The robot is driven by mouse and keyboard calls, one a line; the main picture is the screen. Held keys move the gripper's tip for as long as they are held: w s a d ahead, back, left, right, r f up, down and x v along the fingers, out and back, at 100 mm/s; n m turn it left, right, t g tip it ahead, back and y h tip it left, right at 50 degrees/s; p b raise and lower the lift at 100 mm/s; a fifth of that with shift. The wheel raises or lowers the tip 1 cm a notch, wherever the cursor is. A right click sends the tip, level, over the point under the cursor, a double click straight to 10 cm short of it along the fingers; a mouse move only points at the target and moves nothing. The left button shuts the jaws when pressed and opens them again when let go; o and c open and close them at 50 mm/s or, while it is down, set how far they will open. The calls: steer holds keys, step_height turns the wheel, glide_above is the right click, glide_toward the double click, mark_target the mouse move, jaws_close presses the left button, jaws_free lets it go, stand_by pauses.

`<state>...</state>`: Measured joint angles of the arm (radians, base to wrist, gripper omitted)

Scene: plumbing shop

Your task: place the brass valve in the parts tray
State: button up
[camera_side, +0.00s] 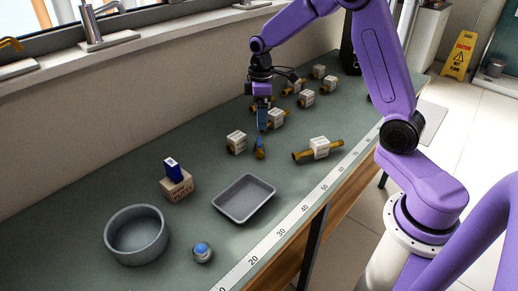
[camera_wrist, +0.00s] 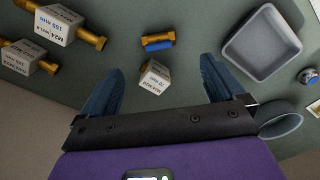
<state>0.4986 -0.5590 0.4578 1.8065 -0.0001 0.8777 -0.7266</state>
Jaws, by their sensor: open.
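The brass valve (camera_side: 259,150), a small brass piece with a blue part, lies on the green bench top just below and in front of my gripper. It also shows in the wrist view (camera_wrist: 158,41), beyond my fingertips. My gripper (camera_side: 262,122) is open and empty, pointing down above the bench; its two blue fingers stand wide apart in the wrist view (camera_wrist: 158,78). The parts tray (camera_side: 243,216), grey, rectangular and empty, lies nearer the side camera than the valve. In the wrist view the tray (camera_wrist: 262,45) is at upper right.
A white labelled block (camera_side: 236,141) stands close beside the valve, and shows between my fingers in the wrist view (camera_wrist: 154,78). Several labelled brass fittings lie around, one at right (camera_side: 319,148). A grey bowl (camera_side: 136,252), putty box (camera_side: 176,187) and blue-topped knob (camera_side: 202,254) stand near the tray.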

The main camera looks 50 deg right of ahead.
mark_target(259, 141)
step_height(259, 141, down, 7)
steer(key=shift+f, duration=0.1)
steer(key=shift+w+a+f, duration=0.1)
steer(key=shift+w+f, duration=0.1)
steer(key=shift+f, duration=1.1)
steer(key=shift+w+f, duration=0.15)
steer(key=shift+f, duration=1.1)
steer(key=c, duration=1.3)
steer(key=shift+r, duration=0.1)
steer(key=shift+c, duration=0.2)
